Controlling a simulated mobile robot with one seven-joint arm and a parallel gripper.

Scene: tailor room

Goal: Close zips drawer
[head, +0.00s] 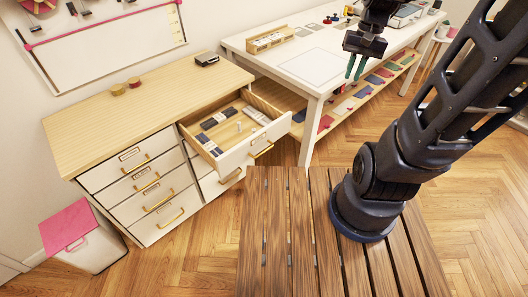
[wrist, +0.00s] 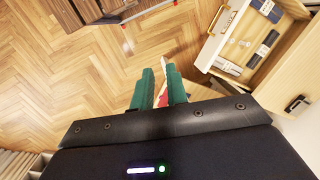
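One top drawer (head: 255,148) of the wooden dresser, in its right column, is pulled out. It has a white front with a brass handle and holds dark and pale flat packets. Its label is too small to read, so I cannot tell if it is the zips drawer. It also shows at the upper right of the wrist view, with its white front (wrist: 222,36). My gripper (head: 355,68) has green fingers and hangs high, to the right of the drawer and apart from it. In the wrist view the fingers (wrist: 159,88) stand apart with nothing clearly between them.
The dresser top (head: 150,105) carries two small round items and a dark box. Its left-column drawers (head: 150,190) are shut. A white table (head: 310,62) stands right of the open drawer. A slatted wooden platform (head: 300,235) lies in front. A pink-lidded bin (head: 85,240) stands left.

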